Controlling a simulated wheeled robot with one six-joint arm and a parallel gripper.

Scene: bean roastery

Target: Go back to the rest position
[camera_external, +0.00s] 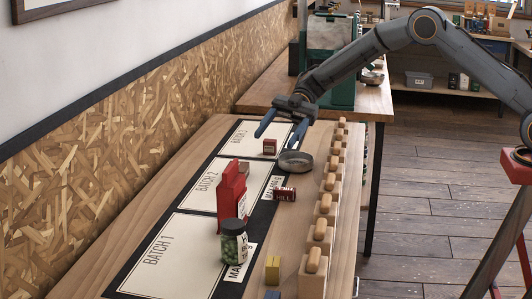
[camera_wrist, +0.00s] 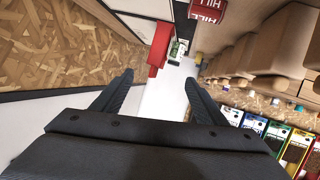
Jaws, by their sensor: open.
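My gripper (camera_external: 276,141) is open and empty, held above the far end of the wooden table, over the BATCH 3 area (camera_external: 241,137). Its two dark fingers are spread apart in the wrist view (camera_wrist: 159,78), with nothing between them. The exact gap between the fingers and these things is hard to tell.
A row of wooden blocks (camera_external: 325,204) lines the table's right edge. A yellow block (camera_external: 272,268) is in front.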

